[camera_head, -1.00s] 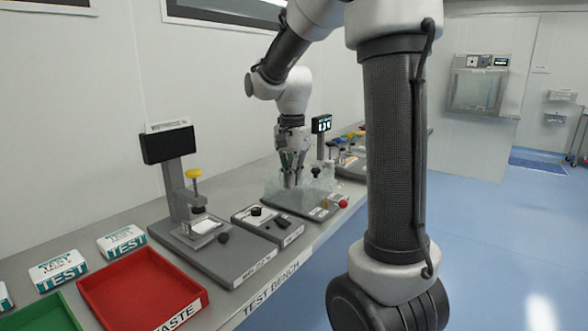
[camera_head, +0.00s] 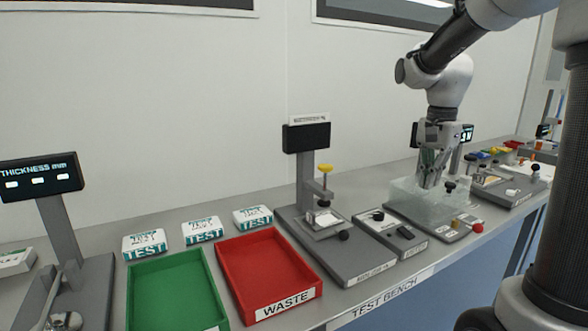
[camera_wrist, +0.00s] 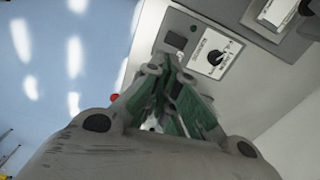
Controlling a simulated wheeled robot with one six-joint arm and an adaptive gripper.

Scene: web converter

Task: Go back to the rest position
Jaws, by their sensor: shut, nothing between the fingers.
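My gripper (camera_head: 431,184) points down at the right of the head view, over the test bench (camera_head: 375,296). Its fingers are together with nothing between them. They appear inside or just behind a clear-walled box (camera_head: 400,203) on a grey base; the exact depth is hard to tell. In the wrist view the closed green-padded fingers (camera_wrist: 172,62) point toward a grey panel with a dial (camera_wrist: 216,58).
A red WASTE tray (camera_head: 308,284), a green tray (camera_head: 140,300) and several TEST boxes (camera_head: 203,231) stand on the left. A gauge stand with a yellow knob (camera_head: 326,168) is mid-bench. A THICKNESS display (camera_head: 40,172) stands far left. Blue floor (camera_head: 440,280) lies in front.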

